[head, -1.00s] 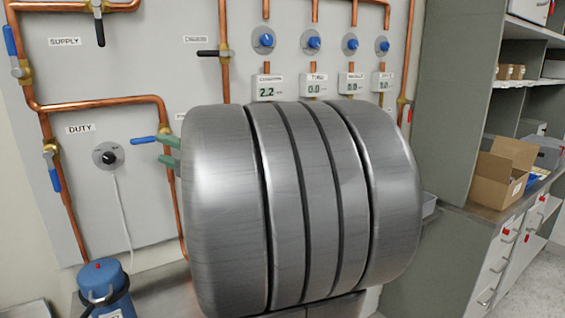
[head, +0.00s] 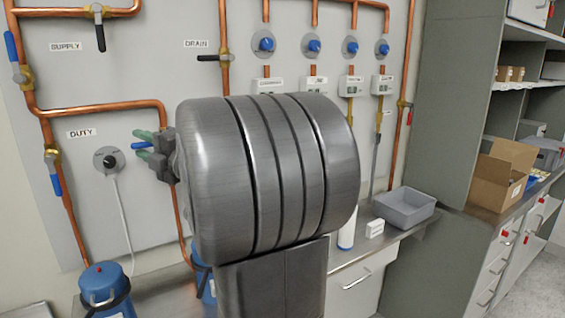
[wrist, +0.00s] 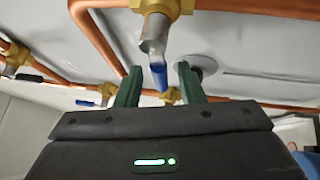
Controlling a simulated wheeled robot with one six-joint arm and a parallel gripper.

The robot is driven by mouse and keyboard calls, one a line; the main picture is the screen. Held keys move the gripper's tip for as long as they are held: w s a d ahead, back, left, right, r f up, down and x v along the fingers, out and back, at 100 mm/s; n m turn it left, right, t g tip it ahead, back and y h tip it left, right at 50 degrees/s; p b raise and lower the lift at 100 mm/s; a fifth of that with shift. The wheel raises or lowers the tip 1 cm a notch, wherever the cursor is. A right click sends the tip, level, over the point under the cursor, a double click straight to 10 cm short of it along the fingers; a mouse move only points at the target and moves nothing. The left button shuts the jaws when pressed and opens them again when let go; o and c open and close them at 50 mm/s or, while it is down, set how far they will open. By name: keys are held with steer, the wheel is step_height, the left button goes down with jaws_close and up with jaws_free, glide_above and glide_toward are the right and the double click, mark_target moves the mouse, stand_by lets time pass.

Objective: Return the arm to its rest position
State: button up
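My arm's large grey link fills the middle of the head view. My gripper (head: 144,145) sticks out to its left, in front of the wall panel (head: 120,220). Its two green fingers are apart, with a blue valve handle (head: 139,145) showing between them in the picture. In the wrist view, the green fingers (wrist: 159,85) are spread, and a blue-tipped lever (wrist: 158,76) hangs in the gap between them in the picture. I cannot tell whether the fingers touch it. Nothing is visibly gripped.
Copper pipes (head: 100,104) and valves cover the panel, with blue knobs (head: 314,46) above. A blue canister (head: 103,285) stands at lower left. A grey tub (head: 404,207) and a small white box (head: 375,228) are on the bench right of my arm. A cardboard box (head: 500,175) sits farther right.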

steer(key=shift+x, duration=1.1)
steer(key=shift+w+a+r+p, duration=0.1)
steer(key=shift+a+r+p, duration=0.15)
steer(key=shift+p, duration=0.3)
steer(key=shift+d+f+n+g+p, duration=0.1)
steer(key=shift+f+n+g+p, duration=0.35)
steer(key=shift+p, duration=0.3)
steer(key=shift+f+n+h+p, duration=0.3)
steer(key=shift+n+h+p, duration=0.05)
steer(key=shift+h+p, duration=0.1)
steer(key=shift+f, duration=0.15)
